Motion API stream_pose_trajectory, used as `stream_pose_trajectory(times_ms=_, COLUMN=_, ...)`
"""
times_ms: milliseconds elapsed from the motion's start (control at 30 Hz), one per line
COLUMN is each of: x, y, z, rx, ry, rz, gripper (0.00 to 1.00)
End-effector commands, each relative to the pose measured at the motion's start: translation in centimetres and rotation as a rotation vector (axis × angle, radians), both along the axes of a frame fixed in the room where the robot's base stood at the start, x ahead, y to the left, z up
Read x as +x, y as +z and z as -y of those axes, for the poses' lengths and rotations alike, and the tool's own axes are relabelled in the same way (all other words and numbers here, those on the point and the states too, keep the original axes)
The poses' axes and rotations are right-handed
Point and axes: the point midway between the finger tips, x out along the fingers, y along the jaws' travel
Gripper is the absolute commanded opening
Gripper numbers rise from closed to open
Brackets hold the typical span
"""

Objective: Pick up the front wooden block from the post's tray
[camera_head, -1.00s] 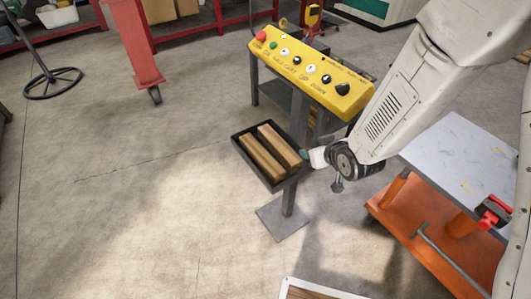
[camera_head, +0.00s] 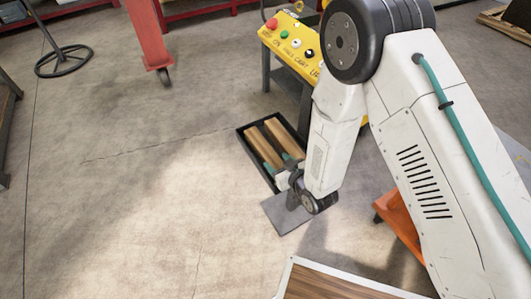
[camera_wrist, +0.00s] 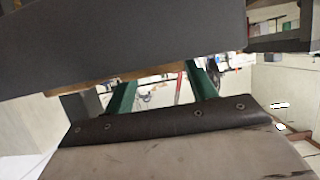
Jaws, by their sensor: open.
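The post's dark tray (camera_head: 246,141) holds two long wooden blocks side by side, a left block (camera_head: 258,142) and a right block (camera_head: 284,134). Which one is the front block is not certain. My gripper (camera_head: 275,157) is open over the tray's near end, its green fingers apart at the near ends of the blocks. Whether they touch a block cannot be told. In the wrist view my two green fingers (camera_wrist: 165,88) stand apart with nothing clearly held between them. A narrow wooden strip (camera_wrist: 110,82) shows there under a large dark grey surface.
The yellow button panel (camera_head: 290,38) stands behind the tray, partly hidden by my arm. The post's grey foot plate (camera_head: 280,214) is on the floor below. An orange cart (camera_head: 400,215) is at right, mostly hidden.

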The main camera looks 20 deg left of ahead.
Motion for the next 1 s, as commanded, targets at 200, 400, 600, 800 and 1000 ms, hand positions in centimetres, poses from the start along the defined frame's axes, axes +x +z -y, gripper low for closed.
stream_pose_trajectory(times_ms=200, x=1.3, y=-0.9, z=-1.6, rx=-0.001, ry=-0.001, rz=0.0, gripper=0.56)
stream_pose_trajectory(times_ms=400, x=1.3, y=-0.9, z=-1.8, rx=-0.001, ry=0.0, rz=-0.001, gripper=0.56)
stream_pose_trajectory(times_ms=600, x=1.3, y=-0.9, z=-1.9, rx=-0.001, ry=0.002, rz=-0.001, gripper=0.13)
stream_pose_trajectory(times_ms=800, x=1.3, y=-0.8, z=-1.9, rx=0.001, ry=0.002, rz=0.001, gripper=0.14)
stream_pose_trajectory(times_ms=1000, x=1.3, y=0.0, z=-2.0, rx=0.002, ry=0.002, rz=0.002, gripper=0.14)
